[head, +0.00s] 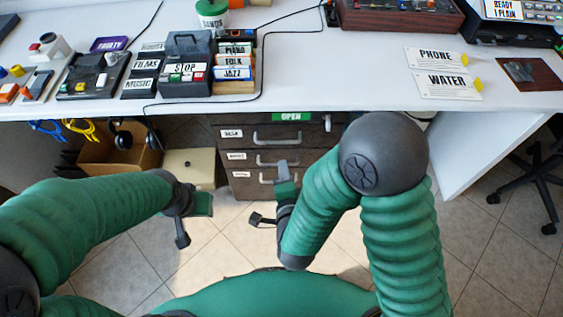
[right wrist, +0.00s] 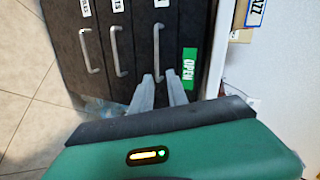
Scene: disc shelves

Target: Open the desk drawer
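The dark desk drawer unit (head: 328,162) stands under the white desk, with several drawers stacked, all looking shut. The top drawer has a grey bar handle (head: 284,139) and sits below a green OPEN sign (head: 291,116). In the right wrist view the unit appears turned sideways, with the top handle (right wrist: 158,45) nearest the OPEN sign (right wrist: 188,68). My right gripper (head: 282,166) is in front of the drawers; its two fingers (right wrist: 159,76) are apart and empty, pointing toward the top handle. My left gripper (head: 203,204) hangs left of the unit; its fingers are unclear.
The white desk top (head: 330,75) overhangs the drawers and carries tapes, devices and cards. A cardboard box (head: 112,150) and a beige case (head: 190,168) stand left of the unit. A white desk side panel (head: 480,150) is at right. Tiled floor in front is clear.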

